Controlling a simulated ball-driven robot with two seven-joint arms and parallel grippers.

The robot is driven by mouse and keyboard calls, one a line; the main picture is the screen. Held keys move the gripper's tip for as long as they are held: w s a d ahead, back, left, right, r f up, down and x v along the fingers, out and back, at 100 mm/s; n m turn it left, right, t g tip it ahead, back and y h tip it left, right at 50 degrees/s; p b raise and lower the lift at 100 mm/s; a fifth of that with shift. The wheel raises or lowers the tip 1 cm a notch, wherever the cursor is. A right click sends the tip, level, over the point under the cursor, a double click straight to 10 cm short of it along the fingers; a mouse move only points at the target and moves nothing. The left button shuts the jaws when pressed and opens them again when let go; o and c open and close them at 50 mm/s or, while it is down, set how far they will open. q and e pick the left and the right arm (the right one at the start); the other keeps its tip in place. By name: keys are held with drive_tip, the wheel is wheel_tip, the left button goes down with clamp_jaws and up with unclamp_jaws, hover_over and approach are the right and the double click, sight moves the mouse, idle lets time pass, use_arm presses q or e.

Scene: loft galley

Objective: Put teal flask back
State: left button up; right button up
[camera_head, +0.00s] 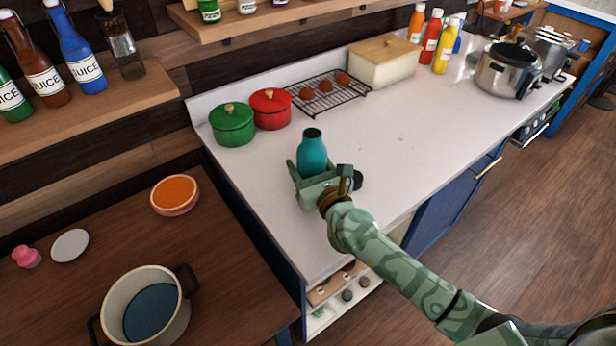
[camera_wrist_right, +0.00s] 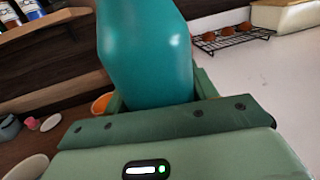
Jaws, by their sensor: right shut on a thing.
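The teal flask (camera_head: 312,154) is upright with a dark mouth, at the near left part of the white counter (camera_head: 400,150). My right gripper (camera_head: 308,172) is shut on the flask, with its fingers around the lower part. In the right wrist view the flask (camera_wrist_right: 147,50) fills the space between the fingers of my right gripper (camera_wrist_right: 150,100). The flask's base is hidden by the gripper, so I cannot tell whether it touches the counter. My left gripper is in neither view.
A green pot (camera_head: 232,125) and a red pot (camera_head: 271,109) stand behind the flask. A wire rack (camera_head: 327,104) holds brown items. A shelf (camera_head: 90,112) with juice bottles is at upper left. A large pot (camera_head: 145,306) stands on the wooden table (camera_head: 215,255). The counter's middle is clear.

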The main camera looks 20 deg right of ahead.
sight(308, 175)
drive_tip(key=shift+f+b, duration=0.75)
drive_tip(key=shift+f, duration=0.9)
drive_tip(key=o, duration=1.3)
drive_tip(key=shift+r, duration=0.2)
drive_tip(key=shift+s, duration=0.45)
drive_tip(key=s+d, duration=0.1)
drive_tip(key=s, duration=1)
drive_tip(key=shift+d, duration=0.4)
